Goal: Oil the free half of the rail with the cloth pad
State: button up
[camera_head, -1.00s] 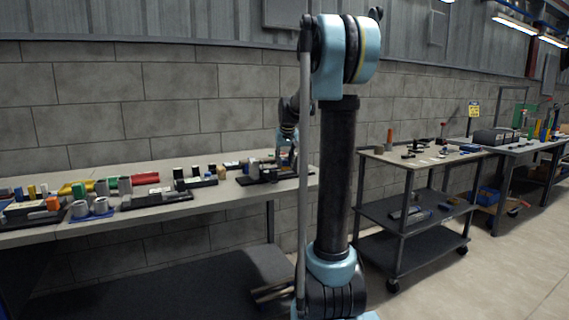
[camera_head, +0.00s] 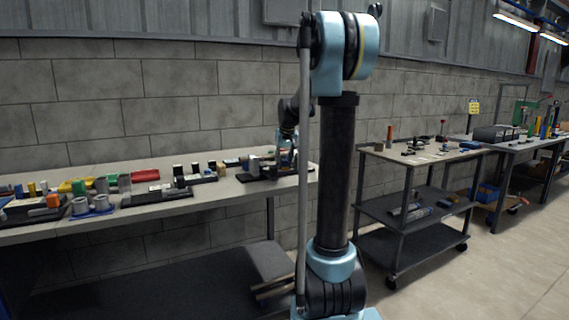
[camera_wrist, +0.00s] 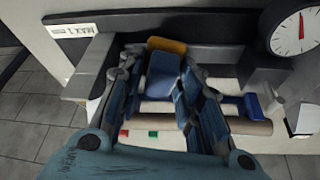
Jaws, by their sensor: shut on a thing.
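My gripper (camera_wrist: 163,66) points down over the bench in the wrist view. Its two fingers are shut on a blue block with a tan-orange end, which looks like the cloth pad (camera_wrist: 166,76). Pale, long rounded bars run across below the fingers; one of them may be the rail (camera_wrist: 248,126), but I cannot tell which. A blue piece (camera_wrist: 252,106) sits by the bars on the right. The fingers hide part of the bars, and contact between pad and rail cannot be told. In the head view my gripper (camera_head: 287,152) is small, at the bench's right end.
A round dial gauge (camera_wrist: 298,32) stands close at the upper right of the wrist view. A white label plate (camera_wrist: 75,31) is at the upper left. The bench (camera_head: 225,200) holds several fixtures left of my gripper. A cart (camera_head: 425,158) stands to the right, across a gap.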

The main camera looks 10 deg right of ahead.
jog(key=shift+d, duration=0.1)
jog(key=shift+w+d+r, duration=0.1)
jog(key=shift+w+d, duration=0.15)
jog(key=shift+d, duration=0.35)
dwell(1.4)
jog(key=shift+a, duration=0.1)
jog(key=shift+s+a, duration=0.25)
jog(key=shift+a, duration=0.4)
jog(key=shift+s+a, duration=0.2)
jog(key=shift+a, duration=0.5)
jog(key=shift+s+a, duration=0.25)
jog(key=shift+a, duration=0.4)
notch_tip(320, 180, up, 6)
jog(key=shift+r, duration=0.15)
